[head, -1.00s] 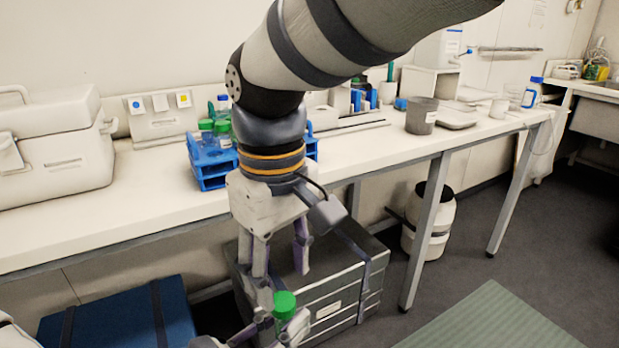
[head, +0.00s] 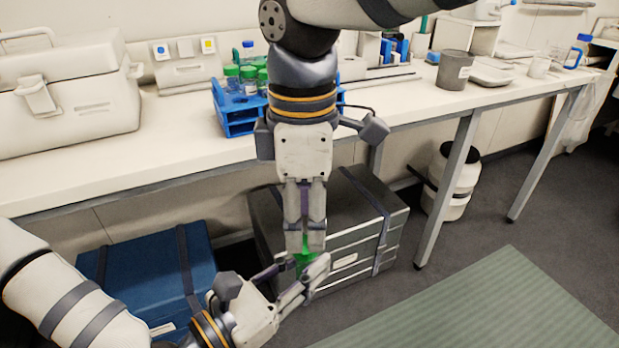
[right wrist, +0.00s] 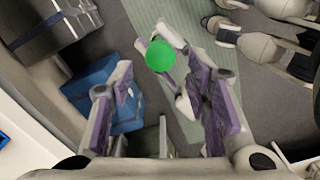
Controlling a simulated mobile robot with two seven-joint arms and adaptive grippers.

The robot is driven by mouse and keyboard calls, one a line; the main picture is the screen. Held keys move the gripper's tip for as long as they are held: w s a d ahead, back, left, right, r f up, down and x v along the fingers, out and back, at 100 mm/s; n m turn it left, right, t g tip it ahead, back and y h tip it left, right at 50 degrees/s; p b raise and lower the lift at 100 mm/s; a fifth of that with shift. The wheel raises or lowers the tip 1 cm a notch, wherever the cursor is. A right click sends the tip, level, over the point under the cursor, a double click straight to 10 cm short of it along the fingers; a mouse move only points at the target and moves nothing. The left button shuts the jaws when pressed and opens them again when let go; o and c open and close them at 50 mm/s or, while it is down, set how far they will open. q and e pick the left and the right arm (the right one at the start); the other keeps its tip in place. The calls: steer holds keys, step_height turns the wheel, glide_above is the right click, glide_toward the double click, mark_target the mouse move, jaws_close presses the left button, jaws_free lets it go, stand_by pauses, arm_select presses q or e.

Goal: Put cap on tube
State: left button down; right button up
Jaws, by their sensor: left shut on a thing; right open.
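A green cap (head: 303,260) shows low in the middle of the head view, at the fingertips of my left gripper (head: 301,275), which is shut on it or on a tube under it. No tube body is visible below the cap. My right gripper (head: 305,243) is open and points down, its fingertips just above the cap and overlapping it in the picture. In the right wrist view the round top of the cap (right wrist: 160,56) lies beyond the spread purple-padded fingers of my right gripper (right wrist: 163,105), with my left gripper's fingers beside it.
A blue rack (head: 235,112) with several green-capped tubes (head: 249,80) stands on the white bench (head: 180,150). A white cooler box (head: 70,95) is left of it. A grey case (head: 355,225) and a blue box (head: 150,270) stand on the floor below, behind my grippers.

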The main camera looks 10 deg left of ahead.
mark_target(305, 245)
steer(key=shift+f, duration=2.1)
jaws_close()
steer(key=m, duration=0.3)
steer(key=shift+m, duration=0.3)
steer(key=m, duration=0.5)
steer(key=shift+o, duration=0.2)
jaws_free()
